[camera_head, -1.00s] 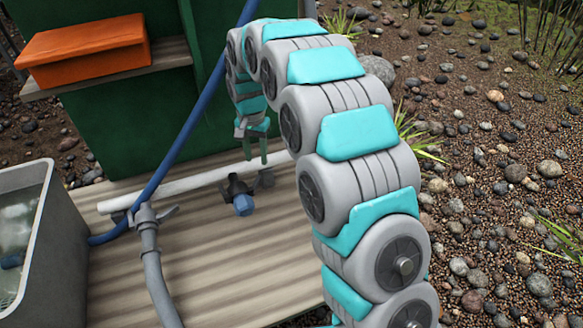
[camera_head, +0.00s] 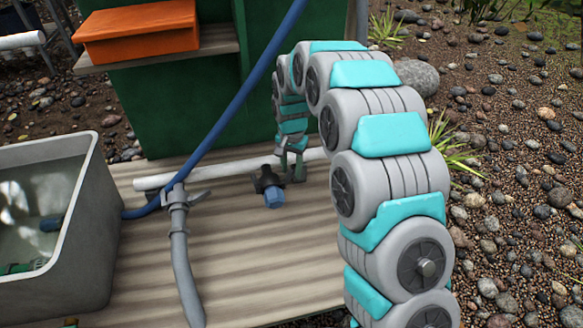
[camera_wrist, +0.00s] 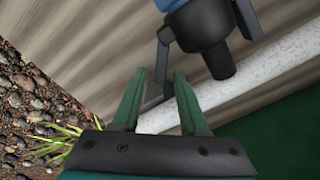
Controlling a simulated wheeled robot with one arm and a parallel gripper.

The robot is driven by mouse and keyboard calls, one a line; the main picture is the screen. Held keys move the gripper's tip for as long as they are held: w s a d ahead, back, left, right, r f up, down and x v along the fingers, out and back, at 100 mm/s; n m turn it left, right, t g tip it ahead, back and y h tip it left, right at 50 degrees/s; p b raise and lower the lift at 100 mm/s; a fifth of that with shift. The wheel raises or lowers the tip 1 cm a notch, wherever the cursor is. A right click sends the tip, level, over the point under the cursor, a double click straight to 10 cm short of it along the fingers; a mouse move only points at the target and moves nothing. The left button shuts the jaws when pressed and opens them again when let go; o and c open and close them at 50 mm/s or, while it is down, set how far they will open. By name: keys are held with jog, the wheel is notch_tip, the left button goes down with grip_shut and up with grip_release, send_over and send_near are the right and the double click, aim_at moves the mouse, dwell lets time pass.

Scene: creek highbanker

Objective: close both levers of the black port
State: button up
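The black port (camera_head: 266,180) with a blue plug (camera_head: 274,198) in its mouth sits on a white pipe (camera_head: 222,171). It also shows at the top of the wrist view (camera_wrist: 214,50). One grey lever (camera_wrist: 162,68) sticks out from the port's side, with its end between my fingers. The other lever (camera_wrist: 247,18) lies close along the port's opposite side. My gripper (camera_wrist: 158,78) is open, a green finger on each side of the outstretched lever. I cannot tell whether either finger touches it. In the head view my gripper (camera_head: 291,160) is low beside the port.
A grey hose fitting (camera_head: 176,198) with its own levers joins the pipe at left. A blue hose (camera_head: 222,112) crosses in front of the green box (camera_head: 190,125). A grey water tub (camera_head: 85,235) stands at left.

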grip_shut()
dwell(0.3)
dwell(0.3)
jog(key=shift+w+a+r+n+p, duration=0.1)
jog(key=shift+a+n+p, duration=0.4)
jog(key=shift+n, duration=0.65)
jog(key=shift+w+a+f+n+p, duration=0.1)
jog(key=shift+a+n+p, duration=0.45)
jog(key=shift+n, duration=0.55)
jog(key=shift+a+r+n+p, duration=0.1)
jog(key=shift+a+n+p, duration=0.25)
jog(key=shift+n+p, duration=0.55)
jog(key=shift+n, duration=0.35)
jog(key=shift+o, duration=0.3)
grip_release()
